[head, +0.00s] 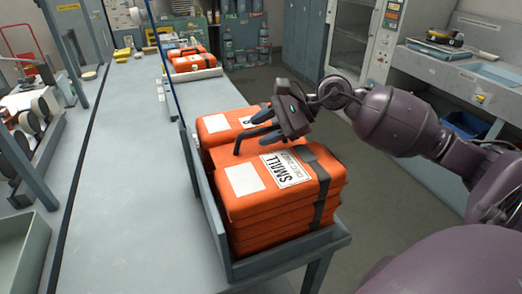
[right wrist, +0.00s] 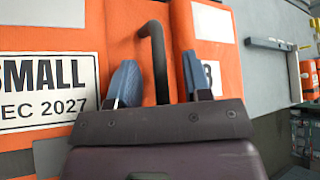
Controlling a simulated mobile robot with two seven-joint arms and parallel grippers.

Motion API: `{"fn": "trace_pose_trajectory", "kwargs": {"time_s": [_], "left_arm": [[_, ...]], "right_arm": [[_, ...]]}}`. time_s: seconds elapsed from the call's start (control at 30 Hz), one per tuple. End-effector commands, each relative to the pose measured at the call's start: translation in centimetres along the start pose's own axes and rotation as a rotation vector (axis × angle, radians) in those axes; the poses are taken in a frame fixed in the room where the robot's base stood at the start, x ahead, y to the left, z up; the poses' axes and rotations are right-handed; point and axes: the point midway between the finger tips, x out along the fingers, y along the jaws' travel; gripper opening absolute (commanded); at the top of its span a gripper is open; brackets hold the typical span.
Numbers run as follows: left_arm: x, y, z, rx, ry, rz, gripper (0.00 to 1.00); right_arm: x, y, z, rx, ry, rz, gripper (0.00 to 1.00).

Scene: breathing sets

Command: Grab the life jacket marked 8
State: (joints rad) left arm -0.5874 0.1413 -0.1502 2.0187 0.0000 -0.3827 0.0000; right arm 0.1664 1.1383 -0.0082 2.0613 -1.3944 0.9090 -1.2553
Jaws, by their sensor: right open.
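Orange life jacket packs are stacked in a grey rack (head: 205,205). The near stack (head: 285,215) has a label reading "SMALL DEC 2027", and its label also shows in the right wrist view (right wrist: 45,90). The farther orange pack (head: 215,138) has a blank white patch and a label whose character is partly hidden; in the right wrist view this label (right wrist: 209,76) shows what may be an 8. My right gripper (head: 259,126) is open above the packs. A dark bent bar (right wrist: 158,60) shows between its blue fingers, apparently ungripped. My left gripper is out of view.
More orange packs (head: 190,57) lie farther back on the long grey table (head: 125,190). A thin blue post rises by the rack's left side. A grey bin (head: 22,250) is at front left. Open floor (head: 370,190) lies right of the rack.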

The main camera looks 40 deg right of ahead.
Motion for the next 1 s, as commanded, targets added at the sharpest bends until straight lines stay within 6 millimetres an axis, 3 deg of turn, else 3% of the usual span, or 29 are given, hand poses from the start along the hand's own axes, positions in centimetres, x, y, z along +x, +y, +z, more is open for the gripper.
{"fn": "trace_pose_trajectory", "kwargs": {"time_s": [0.17,0.43,1.0], "left_arm": [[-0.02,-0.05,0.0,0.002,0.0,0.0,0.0],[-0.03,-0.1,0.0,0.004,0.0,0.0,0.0],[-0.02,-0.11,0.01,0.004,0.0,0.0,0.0]], "right_arm": [[-0.02,0.01,-0.02,0.0,0.0,0.0,0.42],[-0.03,0.01,-0.03,0.0,0.001,0.0,0.01],[-0.01,0.1,-0.07,-0.001,0.002,0.003,0.0]]}}
